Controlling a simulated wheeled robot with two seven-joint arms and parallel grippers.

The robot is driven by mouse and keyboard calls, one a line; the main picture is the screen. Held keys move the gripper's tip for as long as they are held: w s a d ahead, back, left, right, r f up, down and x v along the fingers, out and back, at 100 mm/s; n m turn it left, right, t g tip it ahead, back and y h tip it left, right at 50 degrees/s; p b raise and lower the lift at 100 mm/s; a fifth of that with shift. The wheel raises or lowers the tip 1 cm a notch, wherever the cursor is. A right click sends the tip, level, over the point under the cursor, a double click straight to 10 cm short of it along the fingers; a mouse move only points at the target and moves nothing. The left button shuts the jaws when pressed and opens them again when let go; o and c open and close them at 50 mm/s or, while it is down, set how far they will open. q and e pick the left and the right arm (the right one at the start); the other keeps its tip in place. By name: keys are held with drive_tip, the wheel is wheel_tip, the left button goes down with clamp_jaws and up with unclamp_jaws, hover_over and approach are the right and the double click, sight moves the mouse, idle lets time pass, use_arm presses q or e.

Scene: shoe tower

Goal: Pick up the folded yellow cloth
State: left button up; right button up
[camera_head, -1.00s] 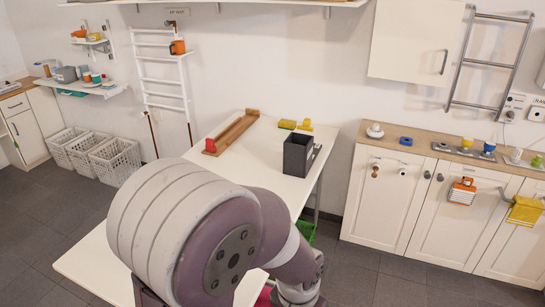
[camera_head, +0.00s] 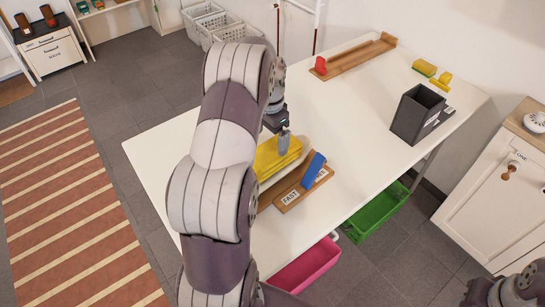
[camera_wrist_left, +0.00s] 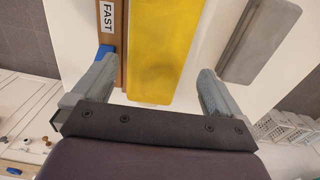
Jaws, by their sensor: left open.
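The folded yellow cloth (camera_head: 275,155) lies as a flat stack on the white table, partly hidden behind my left arm in the head view. My left gripper (camera_head: 283,145) hangs just above the cloth. In the left wrist view the cloth (camera_wrist_left: 160,45) runs up between the two parted fingers of the left gripper (camera_wrist_left: 152,88). The gripper is open and holds nothing. The gap between fingertips and cloth is hard to judge. Part of my right arm shows at the bottom right corner of the head view, but its gripper fingers do not show.
A wooden board (camera_head: 303,190) labelled FAST with a blue block (camera_head: 314,170) lies beside the cloth. A flat grey piece (camera_wrist_left: 258,40) lies on its other side. A dark box (camera_head: 416,115) stands farther right. Green (camera_head: 378,212) and pink (camera_head: 305,266) bins are below the table edge.

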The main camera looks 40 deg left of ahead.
sight(272, 149)
use_arm(q)
drive_tip(key=shift+f, duration=0.75)
drive_tip(key=shift+s+f, duration=0.1)
drive_tip(key=shift+f, duration=0.3)
drive_tip(key=f, duration=0.3)
drive_tip(key=f+p, duration=0.1)
drive_tip(key=f, duration=0.1)
drive_tip(key=shift+w+d+f, duration=0.2)
drive_tip(key=shift+w+f, duration=0.05)
drive_tip(key=shift+w, duration=0.1)
drive_tip(key=shift+s, duration=0.15)
drive_tip(key=shift+c, duration=0.7)
drive_tip(key=shift+r, duration=0.1)
drive_tip(key=c, duration=0.6)
drive_tip(key=shift+c, duration=0.2)
